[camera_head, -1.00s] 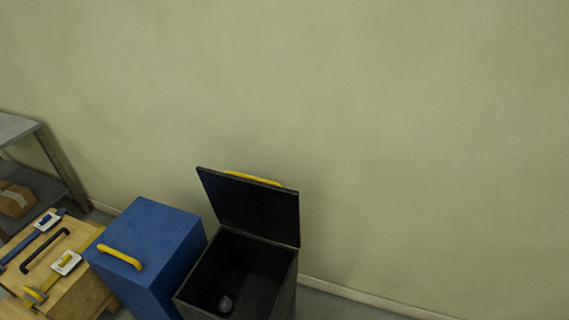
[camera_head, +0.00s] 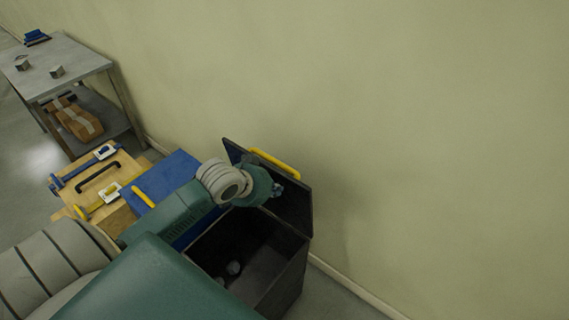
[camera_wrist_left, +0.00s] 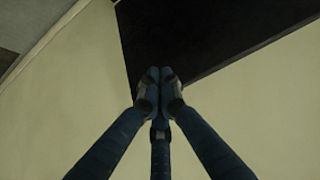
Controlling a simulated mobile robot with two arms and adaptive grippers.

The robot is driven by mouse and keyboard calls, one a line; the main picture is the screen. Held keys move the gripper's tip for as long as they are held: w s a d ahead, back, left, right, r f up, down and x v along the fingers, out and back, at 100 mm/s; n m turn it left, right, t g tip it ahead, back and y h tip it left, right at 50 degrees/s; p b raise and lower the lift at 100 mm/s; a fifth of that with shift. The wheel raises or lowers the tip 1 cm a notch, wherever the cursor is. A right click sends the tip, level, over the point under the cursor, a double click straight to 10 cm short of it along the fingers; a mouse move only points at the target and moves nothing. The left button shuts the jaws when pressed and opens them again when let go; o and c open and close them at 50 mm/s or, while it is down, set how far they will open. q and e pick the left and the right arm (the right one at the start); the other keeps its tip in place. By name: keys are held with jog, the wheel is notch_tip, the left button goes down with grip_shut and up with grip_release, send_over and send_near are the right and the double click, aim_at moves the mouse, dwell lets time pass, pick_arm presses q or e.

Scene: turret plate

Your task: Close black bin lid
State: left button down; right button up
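The black bin (camera_head: 286,283) stands against the wall with its lid (camera_head: 296,206) raised, leaning up at the back. A yellow handle (camera_head: 274,163) is along the lid's top edge. A small grey object (camera_head: 233,268) lies inside the bin. My left gripper (camera_head: 278,190) is in front of the lid's inner face, above the bin opening. In the left wrist view its blue fingertips (camera_wrist_left: 158,80) are together with nothing visible between them, and the dark lid (camera_wrist_left: 215,30) lies beyond. I cannot tell if they touch it. My right gripper is not in view.
A blue bin (camera_head: 163,178) with a yellow handle (camera_head: 143,197) is left of the black bin, partly behind my arm. Farther left are a wooden box (camera_head: 125,165) with tools and a grey table (camera_head: 75,65). The wall closes off the back.

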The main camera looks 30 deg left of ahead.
aim_at(286, 174)
pick_arm(q)
jog(key=w+a+r+t, duration=0.15)
jog(key=w+r, duration=0.25)
jog(key=r, duration=0.5)
jog(key=p+x, duration=0.2)
jog(key=x, duration=0.7)
jog(key=shift+w+p, duration=0.3)
jog(key=shift+p, duration=0.1)
jog(key=shift+f+p, duration=0.25)
jog(key=shift+p, duration=0.05)
jog(key=s+p, duration=0.1)
jog(key=s, duration=0.2)
jog(key=shift+a+f+p, duration=0.2)
jog(key=shift+p, duration=0.2)
jog(key=shift+s+f, duration=0.1)
jog(key=shift+s, duration=0.3)
jog(key=shift+w+f, duration=0.1)
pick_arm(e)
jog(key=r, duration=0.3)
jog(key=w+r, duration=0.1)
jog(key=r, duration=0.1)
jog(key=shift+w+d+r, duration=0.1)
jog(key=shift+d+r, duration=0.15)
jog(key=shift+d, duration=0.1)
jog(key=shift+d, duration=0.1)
